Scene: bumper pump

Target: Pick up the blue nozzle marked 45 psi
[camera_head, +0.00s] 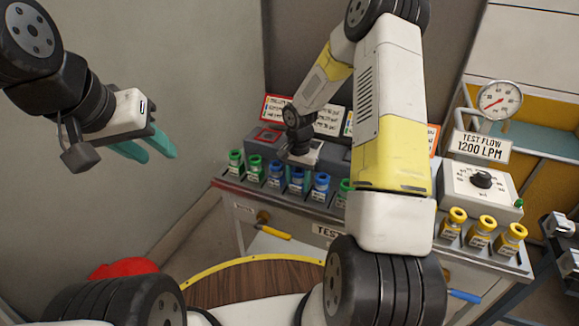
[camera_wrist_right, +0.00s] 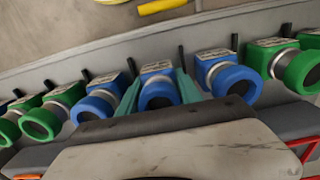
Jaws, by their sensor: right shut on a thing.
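Three blue nozzles stand in a row on the cart's shelf: a left one (camera_head: 275,174), a middle one (camera_head: 297,179) and a right one (camera_head: 320,186). Their labels are too small to read, so I cannot tell which is 45 psi. My right gripper (camera_wrist_right: 158,92) is shut on the middle blue nozzle (camera_wrist_right: 158,94), one teal finger on each side. The nozzle still stands in line with its neighbours. In the head view the right fingertips are hidden behind the wrist. My left gripper (camera_head: 146,147) is open and empty in the air at the left, far from the nozzles.
Green nozzles (camera_head: 235,162) flank the blue ones closely on both sides. Yellow nozzles (camera_head: 480,231) stand at the right by a dial box (camera_head: 481,190) and a pressure gauge (camera_head: 499,100). Signs stand behind the row. A round wooden top (camera_head: 250,283) lies in front of the cart.

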